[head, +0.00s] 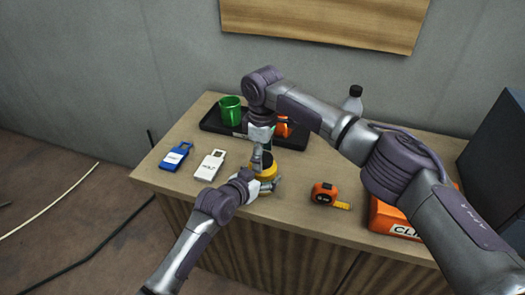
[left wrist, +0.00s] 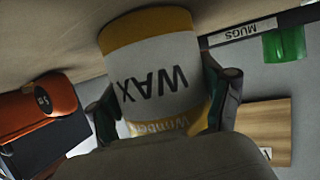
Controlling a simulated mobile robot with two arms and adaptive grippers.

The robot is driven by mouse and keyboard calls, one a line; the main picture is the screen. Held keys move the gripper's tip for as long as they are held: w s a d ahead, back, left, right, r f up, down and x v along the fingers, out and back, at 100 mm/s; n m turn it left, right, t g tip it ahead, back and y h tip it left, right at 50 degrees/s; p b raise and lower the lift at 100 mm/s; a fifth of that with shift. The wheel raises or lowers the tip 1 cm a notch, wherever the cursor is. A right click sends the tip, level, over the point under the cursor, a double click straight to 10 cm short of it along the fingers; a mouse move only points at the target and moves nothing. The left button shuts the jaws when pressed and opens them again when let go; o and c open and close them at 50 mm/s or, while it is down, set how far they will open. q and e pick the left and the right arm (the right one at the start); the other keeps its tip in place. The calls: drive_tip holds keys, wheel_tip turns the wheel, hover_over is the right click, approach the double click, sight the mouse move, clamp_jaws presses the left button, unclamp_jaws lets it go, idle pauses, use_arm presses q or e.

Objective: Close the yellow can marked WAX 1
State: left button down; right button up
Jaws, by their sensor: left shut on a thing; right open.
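The yellow can (head: 264,170) stands on the wooden table, mostly hidden behind my grippers in the head view. In the left wrist view the can (left wrist: 150,40) appears upside down, with a yellow band and a white label reading WAX; no number is readable. My left gripper (head: 266,186) is shut on the can, with one finger on each side of it in the left wrist view (left wrist: 165,105). My right gripper (head: 262,150) points down from above, open, directly over the can. The can's top and any lid are hidden, and I cannot tell whether the right gripper touches it.
A black tray (head: 212,122) behind holds a green mug (head: 230,110) and an orange item (head: 282,127). Blue (head: 176,156) and white (head: 209,165) tags lie left.

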drive_tip(key=c, duration=1.2)
drive_tip(key=o, duration=1.3)
drive_tip(key=shift+o, duration=0.2)
drive_tip(key=shift+r, duration=0.1)
use_arm(q)
unclamp_jaws()
use_arm(e)
wheel_tip(320, 180, up, 12)
use_arm(q)
drive_tip(key=shift+s, duration=0.1)
